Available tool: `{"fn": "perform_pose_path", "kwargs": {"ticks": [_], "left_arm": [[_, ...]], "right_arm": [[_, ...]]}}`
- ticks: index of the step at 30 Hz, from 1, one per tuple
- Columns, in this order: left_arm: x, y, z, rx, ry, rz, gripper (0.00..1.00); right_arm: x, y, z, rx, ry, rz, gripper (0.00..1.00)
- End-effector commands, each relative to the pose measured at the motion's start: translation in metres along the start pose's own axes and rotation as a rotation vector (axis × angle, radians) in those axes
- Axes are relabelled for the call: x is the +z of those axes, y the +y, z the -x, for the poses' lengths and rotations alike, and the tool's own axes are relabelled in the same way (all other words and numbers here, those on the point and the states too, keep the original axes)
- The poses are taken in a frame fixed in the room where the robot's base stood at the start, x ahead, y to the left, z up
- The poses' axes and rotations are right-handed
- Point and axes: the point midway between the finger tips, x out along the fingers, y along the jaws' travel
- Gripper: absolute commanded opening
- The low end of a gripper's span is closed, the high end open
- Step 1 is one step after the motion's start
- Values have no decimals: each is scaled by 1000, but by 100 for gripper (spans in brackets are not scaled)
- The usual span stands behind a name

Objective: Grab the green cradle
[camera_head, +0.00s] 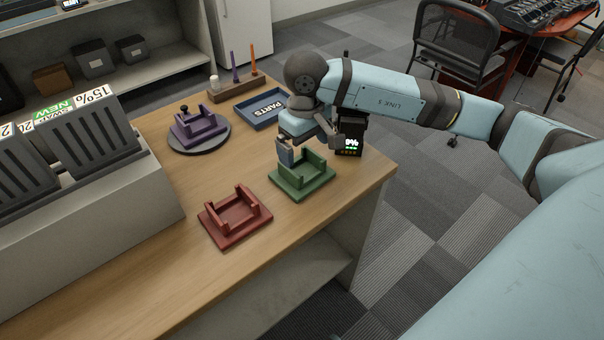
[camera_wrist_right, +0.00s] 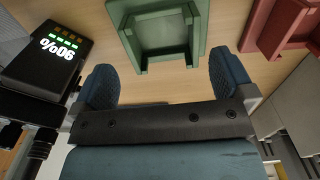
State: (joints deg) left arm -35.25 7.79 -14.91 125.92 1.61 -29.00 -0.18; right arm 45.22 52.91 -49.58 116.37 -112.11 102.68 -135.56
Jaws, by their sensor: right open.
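The green cradle (camera_head: 301,178) stands on the wooden table near its right edge. In the right wrist view the green cradle (camera_wrist_right: 162,32) lies ahead of the fingers, near the top of the picture. My right gripper (camera_head: 308,148) is at the back side of the cradle in the head view. In the wrist view its two blue fingers (camera_wrist_right: 165,85) are wide apart with nothing between them but table. I cannot tell whether it touches the cradle. My left gripper is not in view.
A red cradle (camera_head: 236,215) sits left of the green one, and a purple cradle (camera_head: 199,127) rests on a round grey base. A blue PARTS tray (camera_head: 262,107) lies behind. Bare table (camera_head: 160,265) is at the front left.

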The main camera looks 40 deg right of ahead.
Motion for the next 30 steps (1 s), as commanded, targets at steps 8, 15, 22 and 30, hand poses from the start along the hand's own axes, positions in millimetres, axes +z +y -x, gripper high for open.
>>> {"fn": "perform_pose_path", "kwargs": {"ticks": [8, 15, 22, 30], "left_arm": [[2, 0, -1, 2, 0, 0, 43], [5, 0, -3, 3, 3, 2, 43], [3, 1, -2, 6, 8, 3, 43], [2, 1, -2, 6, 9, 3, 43]], "right_arm": [[-1, 0, -19, -1, -1, -2, 100], [-7, -2, -54, -3, -2, -3, 100], [-7, -2, -65, -1, 1, -1, 100], [-7, -2, -65, -2, 1, -1, 61]]}}
